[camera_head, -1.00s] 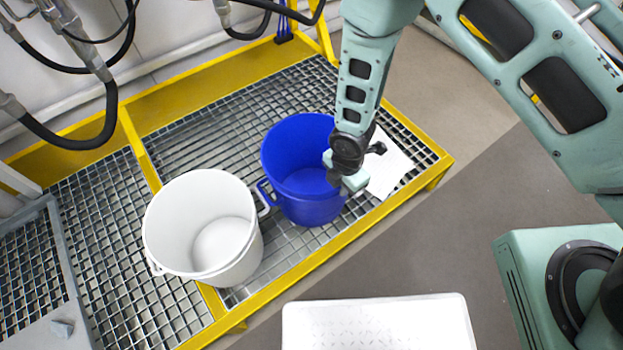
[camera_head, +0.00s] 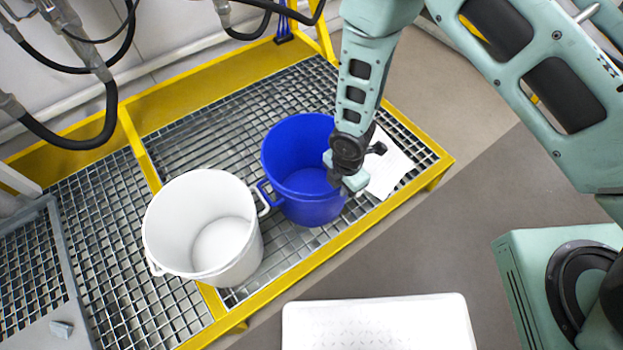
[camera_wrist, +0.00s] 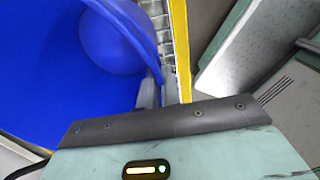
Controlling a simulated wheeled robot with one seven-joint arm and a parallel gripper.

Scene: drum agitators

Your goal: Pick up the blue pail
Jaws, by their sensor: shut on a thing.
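The blue pail (camera_head: 302,205) stands upright on the metal grating, and its open mouth faces up. In the head view my gripper (camera_head: 352,182) is at the pail's right side, and its wrist hides part of the rim there. In the wrist view the blue pail (camera_wrist: 60,70) fills the left side. There my gripper's fingers (camera_wrist: 158,92) meet the edge of the pail's wall and are shut on it. The exact grip point is partly hidden by the gripper body.
A white pail (camera_head: 250,250) stands just left of the blue one, close to its left handle. A yellow frame (camera_head: 330,250) borders the grating (camera_head: 210,130). A white sheet (camera_head: 388,165) lies right of my gripper. A white platform (camera_head: 380,325) is at the front. Hoses (camera_head: 75,140) hang at the upper left.

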